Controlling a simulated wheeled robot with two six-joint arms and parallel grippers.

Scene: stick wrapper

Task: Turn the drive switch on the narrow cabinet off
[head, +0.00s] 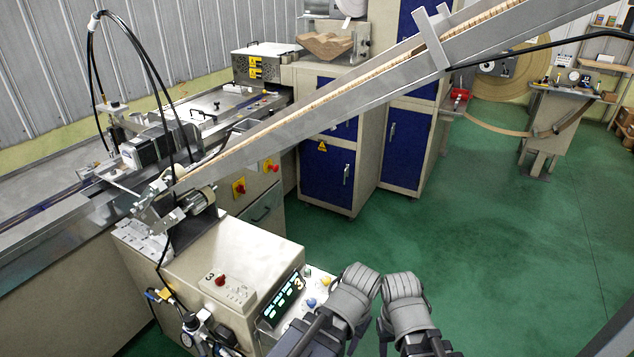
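Two red rotary switches on yellow plates are on the beige machine front left of the blue-doored cabinets: one switch (239,187) is lower left, the other (271,167) is upper right. They are small, and I cannot tell their knob positions or which is the drive switch. A narrow cabinet with blue doors (405,145) stands behind the sloping chute; no switch is clear on it. My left gripper (358,281) and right gripper (402,285) are side by side at the bottom middle, well short of the switches. Their finger openings cannot be made out.
A beige control box (225,255) with a red button (220,281) and a lit display (284,298) stands left of my grippers. A long metal chute (330,105) slopes across overhead. A wider blue-doored cabinet (327,178) stands behind it. Green floor (480,220) is clear at right.

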